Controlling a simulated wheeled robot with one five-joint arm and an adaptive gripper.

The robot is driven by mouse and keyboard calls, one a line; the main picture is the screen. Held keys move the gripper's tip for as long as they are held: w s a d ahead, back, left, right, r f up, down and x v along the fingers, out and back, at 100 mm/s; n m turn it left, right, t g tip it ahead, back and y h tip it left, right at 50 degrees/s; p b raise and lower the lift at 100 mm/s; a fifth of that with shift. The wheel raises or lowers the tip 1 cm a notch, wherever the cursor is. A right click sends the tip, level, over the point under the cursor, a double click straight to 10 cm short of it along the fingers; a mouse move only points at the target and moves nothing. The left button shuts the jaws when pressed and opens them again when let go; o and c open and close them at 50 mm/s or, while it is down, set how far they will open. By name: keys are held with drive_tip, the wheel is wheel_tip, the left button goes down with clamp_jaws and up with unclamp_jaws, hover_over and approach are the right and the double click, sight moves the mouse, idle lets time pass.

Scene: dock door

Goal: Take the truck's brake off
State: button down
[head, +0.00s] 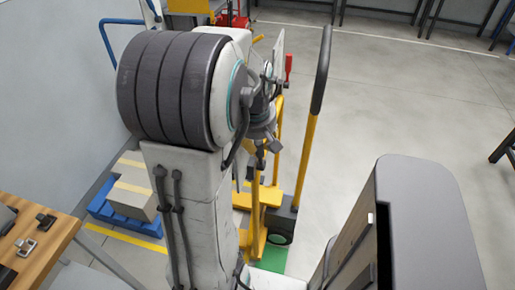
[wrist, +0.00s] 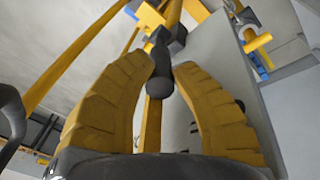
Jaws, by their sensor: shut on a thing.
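The yellow truck (head: 264,196) stands beyond my arm in the head view, with a tall yellow handle (head: 309,150) ending in a black grip. My gripper (wrist: 166,64) shows in the wrist view as two ribbed yellow fingers. They are shut on a dark rounded lever grip (wrist: 160,82), which sits between them near their tips. A yellow bar runs behind the grip. I cannot tell from these views which position the brake lever is in. In the head view my arm hides much of the truck and the gripper's hold.
A blue pallet with boxes (head: 135,180) stands at the left by the wall. A wooden table (head: 40,235) is at the lower left. A red upright part (head: 288,68) shows behind the arm. Bare concrete floor (head: 400,100) lies open to the right.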

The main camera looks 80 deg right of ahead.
drive_tip(key=shift+a+f, duration=0.15)
drive_tip(key=shift+a, duration=0.1)
drive_tip(key=c, duration=1)
unclamp_jaws()
drive_tip(key=shift+d, duration=0.1)
drive_tip(key=shift+c, duration=0.2)
drive_tip(key=v, duration=1.2)
